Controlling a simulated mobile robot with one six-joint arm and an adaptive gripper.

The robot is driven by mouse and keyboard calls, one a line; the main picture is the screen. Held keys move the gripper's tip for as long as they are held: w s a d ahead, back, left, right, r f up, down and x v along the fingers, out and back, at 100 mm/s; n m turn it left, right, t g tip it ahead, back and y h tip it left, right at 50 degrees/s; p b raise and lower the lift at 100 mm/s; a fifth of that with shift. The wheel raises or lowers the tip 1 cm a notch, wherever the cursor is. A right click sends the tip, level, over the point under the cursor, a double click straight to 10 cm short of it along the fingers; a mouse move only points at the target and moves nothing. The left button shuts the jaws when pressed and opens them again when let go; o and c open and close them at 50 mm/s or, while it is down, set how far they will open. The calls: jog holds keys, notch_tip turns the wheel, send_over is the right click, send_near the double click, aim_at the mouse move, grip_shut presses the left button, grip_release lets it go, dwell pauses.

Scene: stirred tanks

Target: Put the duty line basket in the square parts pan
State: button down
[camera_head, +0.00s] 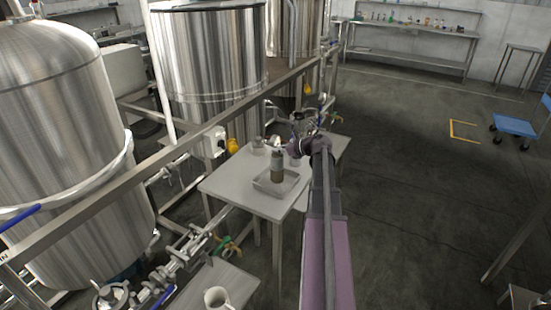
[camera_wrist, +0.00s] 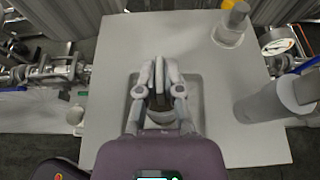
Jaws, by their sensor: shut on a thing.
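The square parts pan (camera_head: 262,187) is a shallow pale tray on a light table, and its rim also shows in the wrist view (camera_wrist: 198,88). The duty line basket (camera_head: 277,168) looks like an upright grey-brown cylinder over the pan, within its outline in the head view. My gripper (camera_wrist: 160,78) is over the pan with its fingers close together, shut on the basket. The fingers and wrist hide much of the basket in the wrist view. I cannot tell whether its base touches the pan floor.
Steel tanks (camera_head: 208,65) and a rail are behind the table.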

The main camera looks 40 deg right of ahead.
jog(key=shift+f+b, duration=0.55)
jog(key=shift+f, duration=0.45)
jog(key=c, duration=0.8)
grip_release()
jog(key=shift+r, duration=0.2)
jog(key=shift+s+d+r+p, duration=0.15)
jog(key=shift+s+r+p, duration=0.15)
jog(key=shift+s+p, duration=0.15)
jog(key=p+v, duration=0.3)
jog(key=v, duration=0.8)
jog(key=shift+f+p, duration=0.1)
jog(key=shift+p, duration=0.3)
jog(key=shift+w, duration=0.15)
